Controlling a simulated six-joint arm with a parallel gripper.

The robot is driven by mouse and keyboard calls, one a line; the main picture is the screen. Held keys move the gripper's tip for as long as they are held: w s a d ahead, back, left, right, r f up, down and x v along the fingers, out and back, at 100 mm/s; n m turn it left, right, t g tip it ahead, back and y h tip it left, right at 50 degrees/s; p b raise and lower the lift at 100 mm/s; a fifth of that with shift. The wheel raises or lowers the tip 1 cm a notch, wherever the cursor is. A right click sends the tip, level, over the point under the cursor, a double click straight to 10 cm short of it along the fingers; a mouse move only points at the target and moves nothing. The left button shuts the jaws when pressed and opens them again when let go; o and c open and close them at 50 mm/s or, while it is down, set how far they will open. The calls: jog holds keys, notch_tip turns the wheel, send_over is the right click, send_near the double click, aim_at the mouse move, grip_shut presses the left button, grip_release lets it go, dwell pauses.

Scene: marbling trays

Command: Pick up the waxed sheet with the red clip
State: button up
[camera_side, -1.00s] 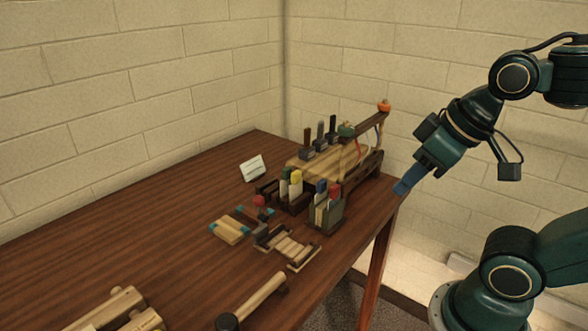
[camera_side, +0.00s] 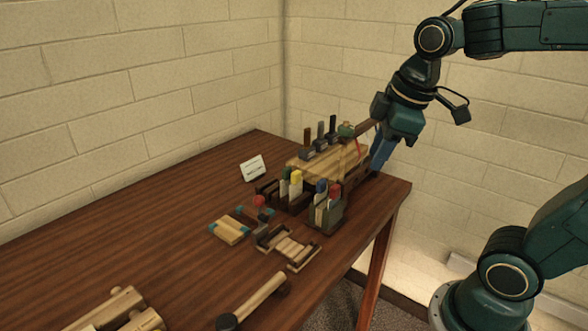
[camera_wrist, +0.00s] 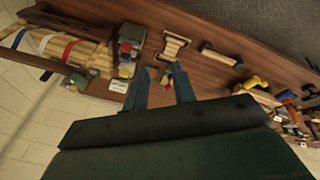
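The red clip (camera_side: 335,189) shows in the side view at the top of a sheet in the front-right wooden holder (camera_side: 327,217), beside a blue clip (camera_side: 321,185). The sheet itself is mostly hidden by the holder and neighbouring sheets. In the wrist view a small red patch (camera_wrist: 125,47) shows among the coloured clips, too small to identify surely. My gripper (camera_side: 375,172) points down at the right end of the wooden rack, behind and right of the holder. In the wrist view its fingers (camera_wrist: 160,66) are apart with nothing held between them.
A second holder (camera_side: 291,205) has sheets with green and yellow clips (camera_side: 296,177). The slatted rack (camera_side: 320,160) with upright tools stands behind. A slatted wooden piece (camera_side: 290,248), a roller (camera_side: 253,301) and a white card (camera_side: 252,168) lie around.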

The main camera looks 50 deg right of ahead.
jog(key=w+d+f+n+g, duration=0.2)
jog(key=w+d+n, duration=0.2)
jog(key=w+n, duration=0.25)
jog(key=n+g, duration=0.2)
jog(key=n, duration=0.3)
send_over(335, 186)
notch_tip(335, 186, down, 4)
jog(key=shift+f, duration=4.25)
jog(key=shift+f, duration=2.6)
